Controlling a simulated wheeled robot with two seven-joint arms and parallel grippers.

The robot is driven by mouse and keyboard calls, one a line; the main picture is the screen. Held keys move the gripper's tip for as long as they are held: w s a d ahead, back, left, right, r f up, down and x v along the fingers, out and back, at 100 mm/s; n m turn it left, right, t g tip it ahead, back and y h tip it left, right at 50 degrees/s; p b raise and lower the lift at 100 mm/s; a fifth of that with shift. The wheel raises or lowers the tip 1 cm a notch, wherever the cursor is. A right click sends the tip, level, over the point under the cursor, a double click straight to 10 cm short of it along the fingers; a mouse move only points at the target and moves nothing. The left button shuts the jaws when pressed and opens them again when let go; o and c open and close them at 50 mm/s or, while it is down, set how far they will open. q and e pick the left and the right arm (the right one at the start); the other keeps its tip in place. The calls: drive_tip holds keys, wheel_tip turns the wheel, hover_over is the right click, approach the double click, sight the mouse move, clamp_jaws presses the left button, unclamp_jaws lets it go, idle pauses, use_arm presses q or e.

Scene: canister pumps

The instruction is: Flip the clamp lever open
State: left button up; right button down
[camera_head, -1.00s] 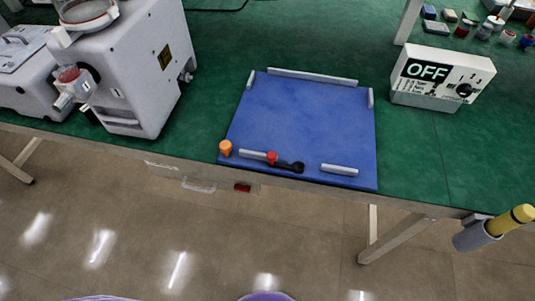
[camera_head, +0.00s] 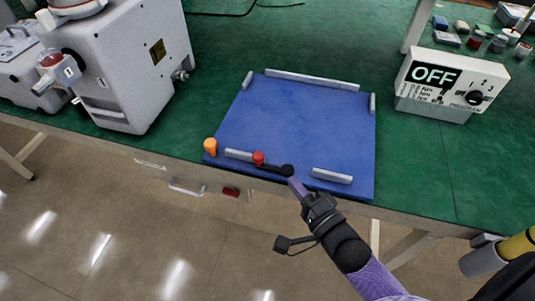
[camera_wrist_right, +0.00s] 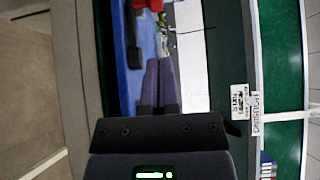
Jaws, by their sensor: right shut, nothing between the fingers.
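The clamp lever (camera_head: 272,167) is black with a round end knob and lies low along the front edge of the blue board (camera_head: 305,120). Its red pivot (camera_head: 258,158) is at its left end. In the right wrist view the black lever (camera_wrist_right: 133,45) hangs down at the left, below the red part (camera_wrist_right: 148,5). My right gripper (camera_head: 294,184) is shut and empty. Its fingertips are just right of and in front of the knob; I cannot tell whether they touch it. The closed fingers also show in the right wrist view (camera_wrist_right: 159,80). My left gripper is not in view.
An orange knob (camera_head: 210,146) stands at the board's front left corner. Grey bars line the board's edges. A control box reading OFF (camera_head: 445,82) stands to the right, and a large white machine (camera_head: 125,65) to the left.

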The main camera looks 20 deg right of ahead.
sight(273, 170)
drive_tip(key=b+x, duration=0.2)
drive_tip(key=x, duration=0.6)
drive_tip(key=shift+w+a+f+b, duration=0.1)
drive_tip(key=shift+w+f+b, duration=0.05)
drive_tip(key=shift+w+b, duration=0.15)
drive_tip(key=shift+w+a, duration=0.1)
drive_tip(key=shift+w, duration=0.45)
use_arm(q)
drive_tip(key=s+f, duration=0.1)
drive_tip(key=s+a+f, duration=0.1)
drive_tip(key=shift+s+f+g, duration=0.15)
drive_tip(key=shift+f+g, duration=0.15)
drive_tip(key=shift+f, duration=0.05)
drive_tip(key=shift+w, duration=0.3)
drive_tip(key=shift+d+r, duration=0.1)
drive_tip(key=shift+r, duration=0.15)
use_arm(e)
drive_tip(key=shift+s+a+n+y, duration=0.1)
drive_tip(key=shift+a+n+y, duration=0.05)
drive_tip(key=shift+n+y, duration=0.45)
